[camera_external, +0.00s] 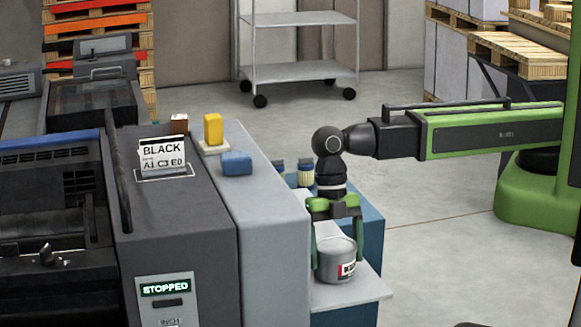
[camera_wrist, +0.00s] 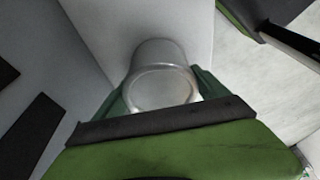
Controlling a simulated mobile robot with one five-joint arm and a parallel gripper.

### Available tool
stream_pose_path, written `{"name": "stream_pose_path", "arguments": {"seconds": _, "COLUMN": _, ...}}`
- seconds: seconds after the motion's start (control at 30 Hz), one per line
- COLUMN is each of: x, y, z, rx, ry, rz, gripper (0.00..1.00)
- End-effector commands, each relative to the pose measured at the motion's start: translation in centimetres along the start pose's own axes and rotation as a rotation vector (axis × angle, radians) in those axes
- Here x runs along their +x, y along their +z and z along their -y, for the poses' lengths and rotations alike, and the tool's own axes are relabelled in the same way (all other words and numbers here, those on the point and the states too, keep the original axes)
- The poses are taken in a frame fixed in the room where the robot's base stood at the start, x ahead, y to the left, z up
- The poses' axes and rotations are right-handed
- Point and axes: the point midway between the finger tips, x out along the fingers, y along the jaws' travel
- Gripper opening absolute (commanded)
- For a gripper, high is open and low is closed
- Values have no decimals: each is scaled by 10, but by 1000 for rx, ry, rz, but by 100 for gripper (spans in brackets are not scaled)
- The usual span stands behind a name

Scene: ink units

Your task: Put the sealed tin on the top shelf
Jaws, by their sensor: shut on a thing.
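A grey metal tin (camera_external: 336,263) with a closed lid and a white, red and black label is upright at a light grey ledge beside the machine. My gripper (camera_external: 336,247) points down with its green fingers shut on the tin's sides. In the wrist view, the tin's round lid (camera_wrist: 163,88) shows between the fingers (camera_wrist: 162,97). I cannot tell whether the tin's bottom touches the ledge (camera_external: 360,291). A wheeled grey trolley at the back has an upper shelf (camera_external: 300,19) and a lower shelf (camera_external: 300,72).
The grey machine (camera_external: 180,220) stands close left of the tin, with a "STOPPED" display. A yellow block (camera_external: 213,129) and a blue block (camera_external: 237,163) sit on its top. A small jar (camera_external: 305,175) stands behind my gripper. Floor is open at the right; pallets stand behind.

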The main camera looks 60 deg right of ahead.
Motion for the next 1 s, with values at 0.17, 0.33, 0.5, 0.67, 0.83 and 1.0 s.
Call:
{"name": "stream_pose_path", "arguments": {"seconds": 0.17, "x": -1, "y": 0, "z": 0, "rx": 0, "ry": 0, "rz": 0, "gripper": 14}}
{"name": "stream_pose_path", "arguments": {"seconds": 0.33, "x": 1, "y": 0, "z": 0, "rx": 0, "ry": 0, "rz": 0, "gripper": 94}}
{"name": "stream_pose_path", "arguments": {"seconds": 0.5, "x": 1, "y": 0, "z": 0, "rx": 0, "ry": 0, "rz": 0, "gripper": 100}}
{"name": "stream_pose_path", "arguments": {"seconds": 0.67, "x": -1, "y": 0, "z": 0, "rx": 0, "ry": 0, "rz": 0, "gripper": 100}}
{"name": "stream_pose_path", "arguments": {"seconds": 0.83, "x": -18, "y": -2, "z": 0, "rx": 0, "ry": 0, "rz": 0, "gripper": 100}}
{"name": "stream_pose_path", "arguments": {"seconds": 1.0, "x": -52, "y": -4, "z": 0, "rx": 0, "ry": 0, "rz": 0, "gripper": 100}}
